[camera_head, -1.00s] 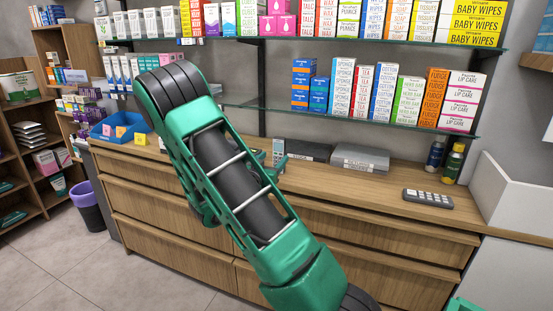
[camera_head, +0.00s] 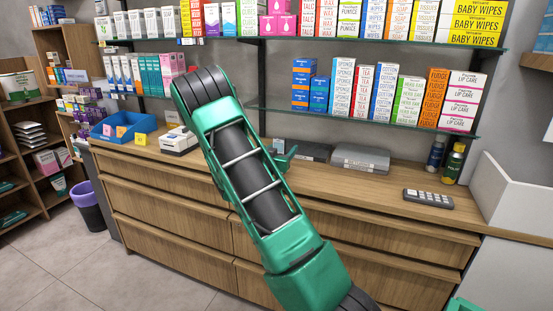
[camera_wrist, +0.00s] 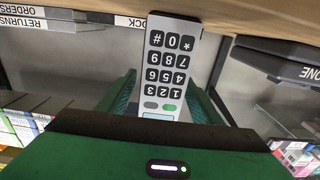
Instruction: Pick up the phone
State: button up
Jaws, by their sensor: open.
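The phone (camera_wrist: 166,62) is a light grey handset with dark number keys. In the wrist view it shows upside down, with the brown counter edge at the top of the picture. My gripper (camera_wrist: 162,88) is open, with one green finger on each side of the phone's lower part in the picture. I cannot tell whether either finger touches it. In the head view my green arm (camera_head: 245,180) reaches over the counter, and I cannot make out the phone there.
The wooden counter (camera_head: 330,191) holds grey file boxes (camera_head: 360,159), a keypad device (camera_head: 428,198), two dark bottles at the right, a blue tray (camera_head: 120,127) and a white device (camera_head: 179,140). Glass shelves with product boxes hang above. Clear counter lies at the front right.

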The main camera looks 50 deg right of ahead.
jog(key=shift+c, duration=0.6)
jog(key=c, duration=1.1)
